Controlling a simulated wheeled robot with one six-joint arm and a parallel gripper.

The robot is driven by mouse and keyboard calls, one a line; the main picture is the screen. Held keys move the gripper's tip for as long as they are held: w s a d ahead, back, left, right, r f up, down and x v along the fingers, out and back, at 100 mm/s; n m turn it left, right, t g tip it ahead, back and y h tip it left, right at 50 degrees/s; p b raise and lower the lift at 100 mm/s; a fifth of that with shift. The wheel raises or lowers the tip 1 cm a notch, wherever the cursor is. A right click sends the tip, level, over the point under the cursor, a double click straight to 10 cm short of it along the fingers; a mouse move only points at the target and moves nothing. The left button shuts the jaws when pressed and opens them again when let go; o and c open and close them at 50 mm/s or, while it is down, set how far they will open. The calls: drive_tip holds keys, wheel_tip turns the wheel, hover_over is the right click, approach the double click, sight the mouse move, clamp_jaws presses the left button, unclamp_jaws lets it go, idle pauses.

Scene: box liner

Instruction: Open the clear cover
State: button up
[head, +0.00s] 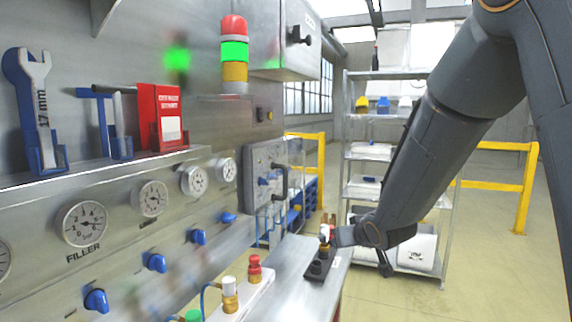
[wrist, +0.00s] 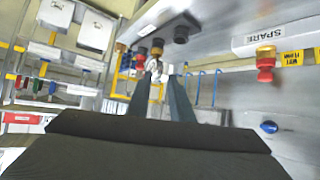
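A squarish framed cover (head: 263,177) with a dark handle (head: 281,181) is on the steel machine wall in the head view, right of the gauges. It looks like the clear cover, with a blue knob showing through it. It appears shut, but its clearness is hard to judge. I cannot make it out in the wrist view. My gripper (wrist: 158,92) shows two dark fingers apart in the wrist view, with nothing clearly held between them. In the head view my arm reaches down from the upper right, with its end near the counter, right of and below the cover. The fingertips are unclear there.
A dark rack (head: 318,265) with upright fittings stands on the steel counter (head: 288,258) near my gripper. A white strip (head: 243,298) with coloured fittings is at the counter's left. Blue valve knobs (head: 156,262) stick out from the wall. Shelving (head: 372,140) and yellow rails (head: 527,190) stand behind.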

drive_tip(key=w+a+r+n+t+y+p, duration=0.2)
drive_tip(key=w+a+r+t+y, duration=0.15)
drive_tip(key=w+a+r, duration=0.45)
drive_tip(key=n+y+p, duration=0.2)
drive_tip(key=y, duration=0.3)
approach(286, 175)
drive_tip(key=x, duration=0.3)
drive_tip(key=shift+h, duration=0.25)
drive_tip(key=p+x, duration=0.2)
drive_tip(key=x, duration=0.5)
drive_tip(key=shift+w+a+r, duration=0.1)
drive_tip(key=shift+w+a, duration=0.1)
drive_tip(key=shift+w, duration=0.1)
clamp_jaws()
